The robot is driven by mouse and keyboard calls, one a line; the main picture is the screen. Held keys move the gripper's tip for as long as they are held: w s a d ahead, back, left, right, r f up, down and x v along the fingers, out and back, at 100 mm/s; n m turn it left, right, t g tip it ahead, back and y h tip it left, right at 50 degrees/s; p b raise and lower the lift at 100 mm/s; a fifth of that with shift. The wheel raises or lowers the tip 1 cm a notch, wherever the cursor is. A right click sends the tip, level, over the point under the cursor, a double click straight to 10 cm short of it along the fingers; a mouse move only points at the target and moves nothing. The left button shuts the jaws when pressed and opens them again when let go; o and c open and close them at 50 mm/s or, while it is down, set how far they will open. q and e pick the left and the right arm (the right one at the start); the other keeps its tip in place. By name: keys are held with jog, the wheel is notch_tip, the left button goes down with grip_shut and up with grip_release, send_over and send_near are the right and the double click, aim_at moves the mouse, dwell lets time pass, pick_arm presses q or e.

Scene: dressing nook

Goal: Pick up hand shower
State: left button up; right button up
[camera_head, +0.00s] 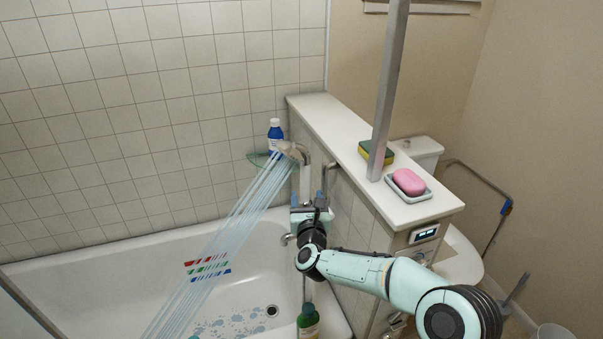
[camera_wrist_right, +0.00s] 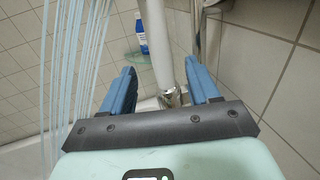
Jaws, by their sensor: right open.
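The hand shower (camera_head: 305,180) stands upright at the corner of the bathtub, its head (camera_head: 291,150) tilted to the left. Pale blue streams run from the head down to the tub. In the right wrist view the white handle (camera_wrist_right: 155,42) of the hand shower rises between the blue fingers, above a chrome fitting (camera_wrist_right: 172,97). My right gripper (camera_head: 308,201) is open around the lower handle, with a gap showing on both sides in the right wrist view (camera_wrist_right: 160,67). My left gripper is not in view.
A blue bottle (camera_head: 275,138) stands on a glass corner shelf behind the shower head. A ledge (camera_head: 415,212) on the right carries a pink soap (camera_head: 409,181) in a dish and a sponge (camera_head: 374,152). A green bottle (camera_head: 308,322) is at the tub's (camera_head: 95,265) front.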

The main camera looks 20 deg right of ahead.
aim_at(305, 187)
jog(key=shift+x, duration=0.8)
jog(key=p+x, duration=0.3)
jog(key=x, duration=0.2)
jog(key=shift+w+f, duration=0.1)
jog(key=shift+w, duration=0.1)
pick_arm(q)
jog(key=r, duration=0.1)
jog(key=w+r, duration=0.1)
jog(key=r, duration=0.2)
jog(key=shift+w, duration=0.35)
pick_arm(e)
jog(key=shift+s, duration=0.15)
grip_shut()
